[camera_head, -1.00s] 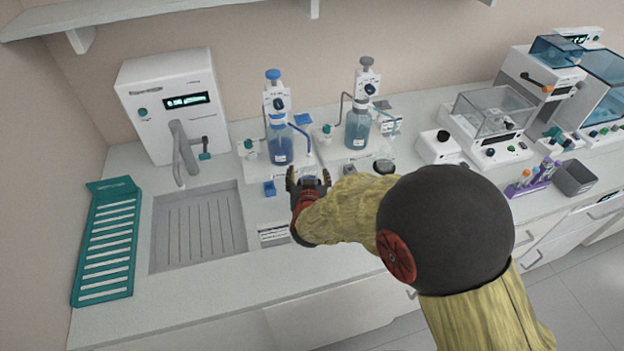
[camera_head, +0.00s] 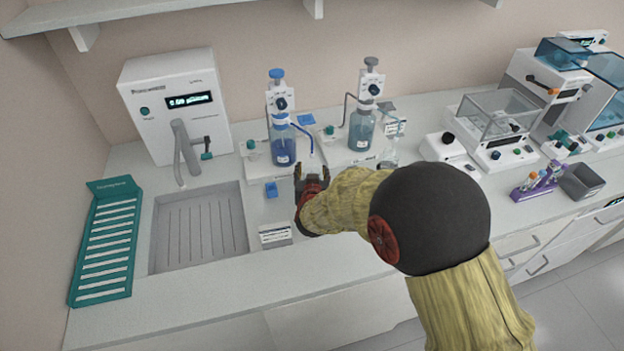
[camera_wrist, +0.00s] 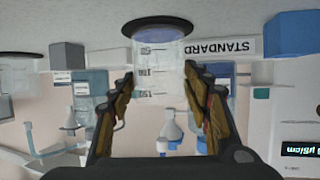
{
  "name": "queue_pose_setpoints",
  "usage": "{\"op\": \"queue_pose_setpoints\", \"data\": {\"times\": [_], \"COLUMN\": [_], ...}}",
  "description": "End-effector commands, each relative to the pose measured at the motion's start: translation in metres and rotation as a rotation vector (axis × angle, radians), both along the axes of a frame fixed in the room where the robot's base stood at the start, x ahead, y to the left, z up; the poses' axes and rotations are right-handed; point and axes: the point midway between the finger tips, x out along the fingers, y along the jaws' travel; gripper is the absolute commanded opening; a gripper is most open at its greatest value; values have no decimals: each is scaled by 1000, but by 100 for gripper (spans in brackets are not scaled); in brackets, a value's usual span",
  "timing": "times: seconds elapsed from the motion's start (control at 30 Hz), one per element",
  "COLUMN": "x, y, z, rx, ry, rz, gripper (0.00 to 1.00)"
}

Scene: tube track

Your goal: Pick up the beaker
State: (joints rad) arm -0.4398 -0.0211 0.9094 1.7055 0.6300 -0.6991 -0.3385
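The beaker (camera_wrist: 160,75) is clear glass with printed volume marks. The upside-down wrist view shows it upright over a dark round pad (camera_wrist: 157,24), between the two fingers of my gripper (camera_wrist: 159,72). Both fingertips meet the beaker's sides with no visible gap, so my gripper looks shut on it. I cannot tell whether its base is clear of the pad.
Blue-liquid bottles stand at the left (camera_head: 283,146) and right (camera_head: 361,131) dispensers. Another clear beaker (camera_head: 389,154) is at the right station. A small sign (camera_head: 275,234) stands near my gripper. The sink (camera_head: 200,225) lies left; the counter's front strip is clear.

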Motion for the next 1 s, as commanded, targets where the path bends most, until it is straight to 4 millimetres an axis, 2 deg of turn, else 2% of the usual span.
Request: {"op": "queue_pose_setpoints", "data": {"times": [0.4, 0.67, 0.77, 1.0], "x": [0, 0, 0, 0], "y": [0, 0, 0, 0], "z": [0, 3, 14, 61], "rx": [0, 0, 1, 2], "ry": [0, 0, -1, -2], "rz": [0, 0, 0, -1], "gripper": [23, 23, 23, 23]}}
